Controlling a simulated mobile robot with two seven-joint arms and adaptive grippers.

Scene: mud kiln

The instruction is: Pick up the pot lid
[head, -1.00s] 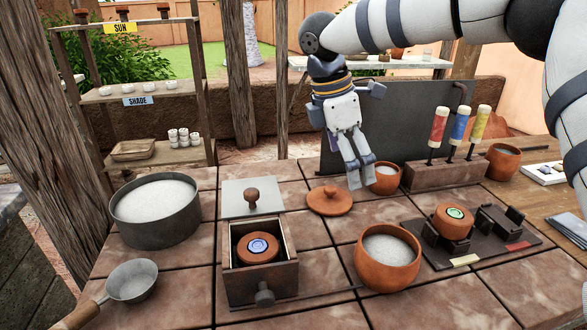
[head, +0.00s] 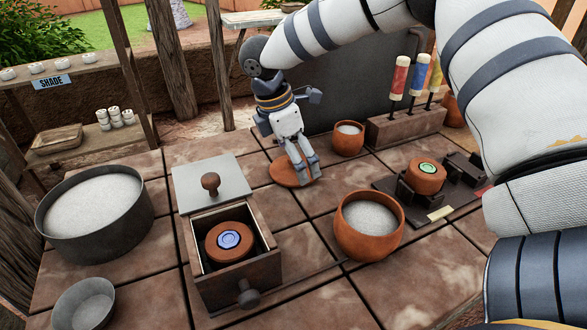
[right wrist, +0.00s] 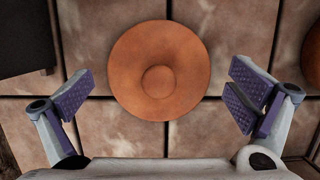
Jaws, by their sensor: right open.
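The pot lid (head: 281,175) is a round terracotta disc with a central knob. It lies flat on the tiled table behind the wooden box, partly hidden by my right gripper (head: 309,172) in the head view. In the right wrist view the whole lid (right wrist: 160,45) shows from above, with its knob between and a little beyond the open fingers of my right gripper (right wrist: 163,95). The fingers are apart on either side and hold nothing. My left gripper is in neither view.
A terracotta bowl (head: 367,240) of pale powder stands front right, a smaller pot (head: 348,142) behind right. A large grey pan (head: 50,228) is left.

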